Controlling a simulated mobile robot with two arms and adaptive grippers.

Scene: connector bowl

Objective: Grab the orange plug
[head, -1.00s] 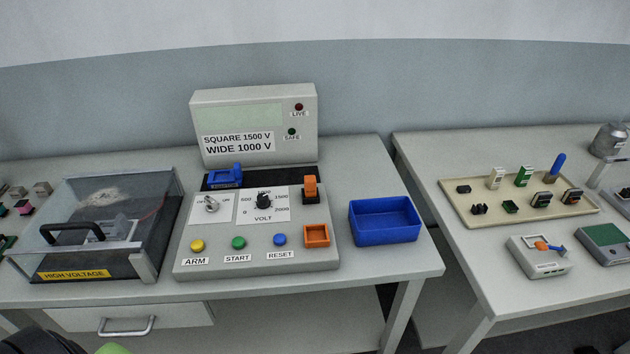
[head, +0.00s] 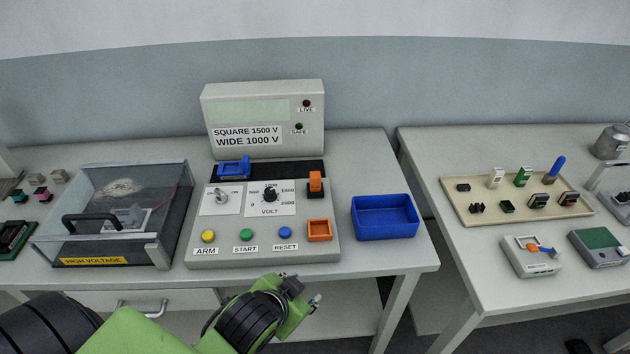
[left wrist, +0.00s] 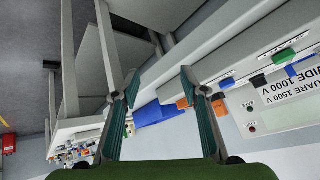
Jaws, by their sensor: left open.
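An orange plug (head: 316,184) stands upright at the right rear of the grey control panel (head: 262,258). An orange square frame (head: 319,230) sits in front of it on the panel. My left gripper (head: 300,291) is in front of the table's front edge, lower in the picture than the panel and apart from the plug. In the left wrist view its fingers (left wrist: 161,84) are spread with nothing between them. The plug shows there as a small orange patch (left wrist: 217,97) beside the right finger, partly hidden. My right gripper is not in view.
A blue bin (head: 385,236) stands right of the panel. A clear high-voltage box (head: 160,255) with a black handle stands left. A blue connector (head: 233,169) sits at the panel's rear left. A second table right holds a beige tray (head: 470,222) of connectors.

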